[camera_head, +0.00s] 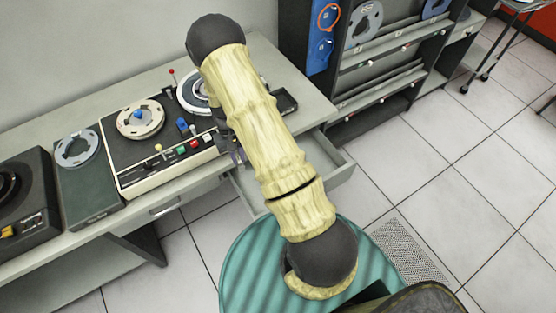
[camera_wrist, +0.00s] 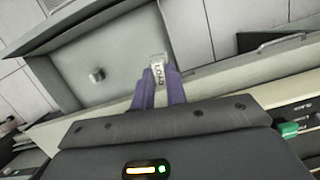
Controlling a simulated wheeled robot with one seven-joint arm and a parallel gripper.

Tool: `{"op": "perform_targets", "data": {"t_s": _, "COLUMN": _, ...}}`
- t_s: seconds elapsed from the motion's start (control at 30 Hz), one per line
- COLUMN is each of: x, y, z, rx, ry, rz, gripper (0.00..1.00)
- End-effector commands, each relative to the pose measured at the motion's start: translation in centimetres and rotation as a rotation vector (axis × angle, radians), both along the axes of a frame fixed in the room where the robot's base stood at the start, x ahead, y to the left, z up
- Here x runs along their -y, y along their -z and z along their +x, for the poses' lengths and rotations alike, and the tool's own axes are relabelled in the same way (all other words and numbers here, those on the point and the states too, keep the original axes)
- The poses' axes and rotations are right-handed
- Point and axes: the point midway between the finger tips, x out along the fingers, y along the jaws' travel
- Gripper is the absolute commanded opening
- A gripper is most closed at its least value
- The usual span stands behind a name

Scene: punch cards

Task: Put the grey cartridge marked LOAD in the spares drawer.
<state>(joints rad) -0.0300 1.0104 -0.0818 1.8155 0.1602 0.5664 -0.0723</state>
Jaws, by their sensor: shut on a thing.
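My gripper (camera_wrist: 160,90) has purple fingers and is shut on a small grey cartridge (camera_wrist: 158,68) whose label reads LOAD. The open spares drawer (camera_wrist: 125,62) is a grey tray below and beyond the fingertips in the wrist view. The cartridge shows near the drawer's desk-side edge; its exact height above the drawer cannot be told. In the head view the drawer (camera_head: 335,162) juts out from under the desk, partly hidden by my arm. A bit of purple finger (camera_head: 238,156) shows beside my arm; the cartridge is hidden there.
The desk (camera_head: 108,105) carries a tape deck (camera_head: 155,150) with reels and coloured buttons, and a dark tray (camera_head: 286,101). A dark rack (camera_head: 385,70) stands behind right. Tiled floor (camera_head: 440,180) is clear on the right.

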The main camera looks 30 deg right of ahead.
Motion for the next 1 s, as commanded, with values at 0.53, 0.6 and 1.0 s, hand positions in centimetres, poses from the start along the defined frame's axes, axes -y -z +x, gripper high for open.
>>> {"op": "perform_targets", "data": {"t_s": 0.53, "x": 9.8, "y": 9.1, "z": -0.5, "rx": 0.021, "ry": 0.961, "rz": -0.003, "gripper": 0.00}}
{"op": "perform_targets", "data": {"t_s": 0.6, "x": 11.2, "y": 10.1, "z": -0.7, "rx": 0.018, "ry": 1.090, "rz": -0.002, "gripper": 0.00}}
{"op": "perform_targets", "data": {"t_s": 1.0, "x": 14.7, "y": 11.6, "z": -1.5, "rx": -0.003, "ry": 1.447, "rz": 0.005, "gripper": 0.00}}
